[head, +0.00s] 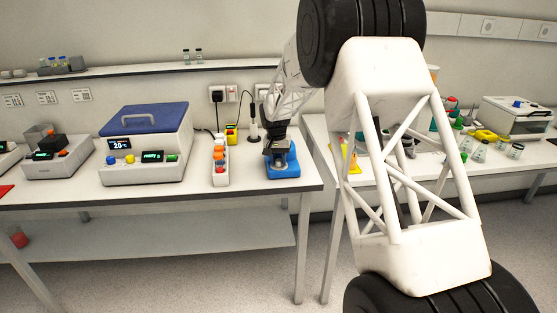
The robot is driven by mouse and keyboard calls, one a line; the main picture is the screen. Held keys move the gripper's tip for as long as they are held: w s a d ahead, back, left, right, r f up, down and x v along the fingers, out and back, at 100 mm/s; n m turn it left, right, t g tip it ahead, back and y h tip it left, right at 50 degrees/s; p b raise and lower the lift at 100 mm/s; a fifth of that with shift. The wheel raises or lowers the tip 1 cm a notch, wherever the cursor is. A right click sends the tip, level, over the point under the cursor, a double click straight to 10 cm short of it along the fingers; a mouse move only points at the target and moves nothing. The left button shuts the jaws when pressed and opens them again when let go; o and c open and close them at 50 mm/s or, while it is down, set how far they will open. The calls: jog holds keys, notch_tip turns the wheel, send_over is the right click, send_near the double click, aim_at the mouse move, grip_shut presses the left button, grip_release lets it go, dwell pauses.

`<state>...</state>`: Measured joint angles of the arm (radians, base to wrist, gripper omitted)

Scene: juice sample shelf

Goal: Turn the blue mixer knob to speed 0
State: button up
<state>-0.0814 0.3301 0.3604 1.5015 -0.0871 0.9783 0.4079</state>
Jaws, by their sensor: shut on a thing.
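The blue mixer (283,172) stands near the right end of the left bench, close to its front edge. My gripper (279,150) reaches down to it from above, at its top and front. The jaws are shut on what appears to be the mixer's knob. The knob is hidden behind the fingers, and its speed marks are too small to read.
A white rack with orange and red caps (220,165) stands just left of the mixer. Further left is a white bath with a blue lid (148,120). A black cable and a thin probe (253,122) are behind. A gap separates the right bench, with its glassware.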

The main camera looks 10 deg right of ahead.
aim_at(277, 161)
jog(key=n, duration=0.6)
dwell(0.3)
jog(key=shift+n, duration=0.3)
jog(key=o, duration=0.9)
jog(key=shift+r, duration=0.15)
jog(key=shift+s+a+r, duration=0.1)
jog(key=shift+a+r, duration=0.05)
jog(key=shift+r, duration=1.75)
jog(key=shift+s+a+r, duration=0.1)
jog(key=shift+r, duration=1.75)
